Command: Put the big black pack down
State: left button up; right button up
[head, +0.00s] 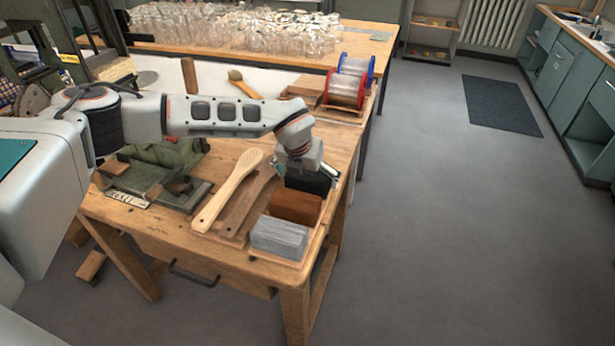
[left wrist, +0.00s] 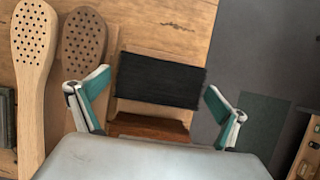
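The big black pack (head: 312,182) is at the far end of a row of packs near the table's right edge, behind a brown pack (head: 296,206). My left gripper (head: 307,172) is over it and hides part of it in the head view. In the left wrist view the black pack (left wrist: 160,80) lies between the two teal-padded fingers (left wrist: 157,84), with a narrow gap visible on the left side. The fingers are spread and look open. Whether the pack rests fully on the surface below is hard to tell. My right gripper is not in view.
A grey pack (head: 279,236) sits in front of the brown one on a wooden tray. A pale perforated brush blank (head: 228,190) and a darker one (head: 246,203) lie to the left. Wire spools (head: 345,88) stand behind.

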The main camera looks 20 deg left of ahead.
pick_arm(q)
jog(key=shift+s+r, duration=0.1)
jog(key=shift+r, duration=0.5)
jog(key=v, duration=1.1)
jog(key=shift+p, duration=0.35)
jog(key=shift+s, duration=0.15)
